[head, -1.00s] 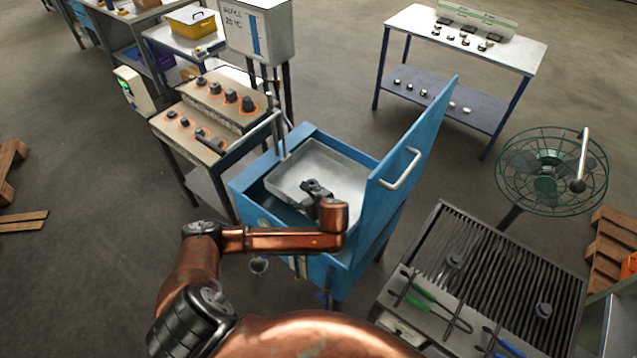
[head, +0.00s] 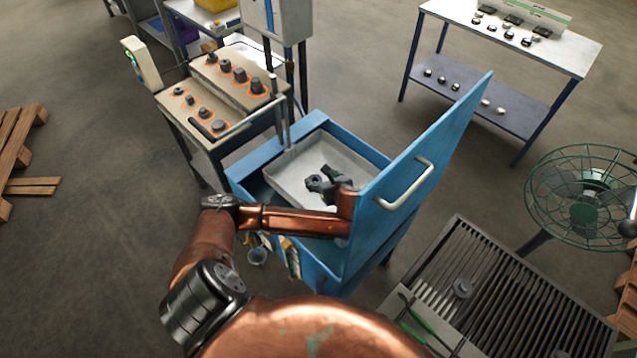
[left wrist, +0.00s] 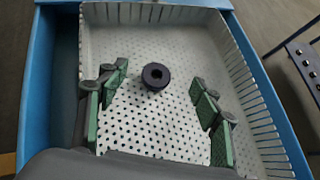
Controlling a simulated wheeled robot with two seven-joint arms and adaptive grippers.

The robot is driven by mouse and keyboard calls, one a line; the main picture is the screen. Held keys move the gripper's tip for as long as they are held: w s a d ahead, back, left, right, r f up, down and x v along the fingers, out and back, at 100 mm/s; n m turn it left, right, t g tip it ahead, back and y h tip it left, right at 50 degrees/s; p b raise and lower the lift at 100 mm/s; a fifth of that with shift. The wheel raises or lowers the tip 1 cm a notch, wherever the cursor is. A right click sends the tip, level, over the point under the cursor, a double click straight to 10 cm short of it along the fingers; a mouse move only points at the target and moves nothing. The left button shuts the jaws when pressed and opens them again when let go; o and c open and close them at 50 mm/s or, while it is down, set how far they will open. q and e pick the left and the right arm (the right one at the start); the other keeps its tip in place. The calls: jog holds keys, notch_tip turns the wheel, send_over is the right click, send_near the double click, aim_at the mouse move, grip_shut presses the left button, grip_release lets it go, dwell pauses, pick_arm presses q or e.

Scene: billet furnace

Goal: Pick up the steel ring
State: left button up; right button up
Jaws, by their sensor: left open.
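The steel ring (left wrist: 155,76) is a small dark ring with a round hole. In the left wrist view it lies on the perforated floor of a pale metal tray (left wrist: 222,50). The tray sits in the blue tank (head: 262,157), and its inner wall also shows in the head view (head: 357,164). My left gripper (left wrist: 158,80) is open, with green-padded fingers on both sides of the ring in the picture. The fingers do not touch it, and the height between them is hard to judge. In the head view the left gripper (head: 325,184) is over the tray. My right gripper is not in view.
The tank's raised blue lid (head: 415,180) with a handle stands close right of my left arm. A bench with dark metal pieces (head: 198,115) is at left. A slatted grate (head: 500,285) is at lower right, with a green fan (head: 585,195) behind it.

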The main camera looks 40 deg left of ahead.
pick_arm(q)
jog(key=b, duration=0.3)
send_near(314, 179)
jog(key=shift+x, duration=0.9)
jog(key=b+x, duration=0.2)
jog(key=x, duration=0.3)
jog(key=shift+a+f, duration=0.15)
jog(key=shift+f, duration=0.15)
jog(key=shift+r, duration=0.1)
jog(key=shift+c, duration=0.4)
jog(key=c, duration=1.4)
jog(key=shift+c, duration=0.4)
jog(key=shift+w+r, duration=0.1)
